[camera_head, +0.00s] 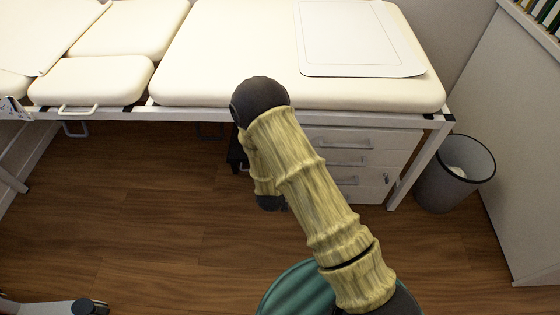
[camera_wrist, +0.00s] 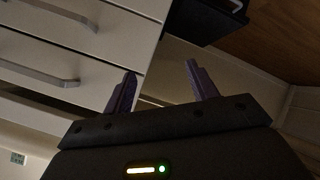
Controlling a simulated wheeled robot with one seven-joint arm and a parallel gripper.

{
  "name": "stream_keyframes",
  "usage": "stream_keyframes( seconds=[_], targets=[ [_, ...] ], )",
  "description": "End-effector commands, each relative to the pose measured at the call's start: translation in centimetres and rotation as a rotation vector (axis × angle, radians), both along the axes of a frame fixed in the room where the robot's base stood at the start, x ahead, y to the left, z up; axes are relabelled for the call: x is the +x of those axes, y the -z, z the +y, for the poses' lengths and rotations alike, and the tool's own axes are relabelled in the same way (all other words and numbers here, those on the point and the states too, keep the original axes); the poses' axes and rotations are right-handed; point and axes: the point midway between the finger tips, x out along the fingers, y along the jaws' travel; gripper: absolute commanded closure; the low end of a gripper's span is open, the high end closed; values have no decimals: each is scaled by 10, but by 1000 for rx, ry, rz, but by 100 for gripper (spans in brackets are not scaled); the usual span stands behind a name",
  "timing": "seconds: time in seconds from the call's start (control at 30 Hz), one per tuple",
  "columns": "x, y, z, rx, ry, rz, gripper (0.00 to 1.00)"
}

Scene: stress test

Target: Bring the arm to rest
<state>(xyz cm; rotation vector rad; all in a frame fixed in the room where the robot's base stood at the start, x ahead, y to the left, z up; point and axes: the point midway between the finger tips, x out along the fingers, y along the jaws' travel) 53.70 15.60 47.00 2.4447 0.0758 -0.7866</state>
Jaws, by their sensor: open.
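My arm (camera_head: 312,190) reaches up from the lower right of the head view, bends at a dark joint near the table edge, and folds down behind itself. My gripper is mostly hidden there behind the arm. In the wrist view my gripper (camera_wrist: 160,88) shows two purple-dark fingers spread apart, with nothing between them. Beyond the fingers are a white drawer front and a pale wall strip. I cannot tell the exact distance to the drawers.
A cream padded examination table (camera_head: 240,60) spans the back. A white drawer cabinet (camera_head: 370,155) stands under it, and its drawers (camera_wrist: 60,50) fill the wrist view's left. A grey waste bin (camera_head: 455,180) stands at right.

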Motion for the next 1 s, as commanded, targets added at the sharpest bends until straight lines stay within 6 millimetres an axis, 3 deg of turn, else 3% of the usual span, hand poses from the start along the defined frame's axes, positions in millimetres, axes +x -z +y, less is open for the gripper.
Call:
stream_keyframes(
  seconds=[0.1,0.77,1.0],
  targets=[
    [1,-11,-1,16,4,12,42],
    [2,-14,-2,28,10,21,42],
    [4,-48,-15,141,53,110,42]
  ],
)
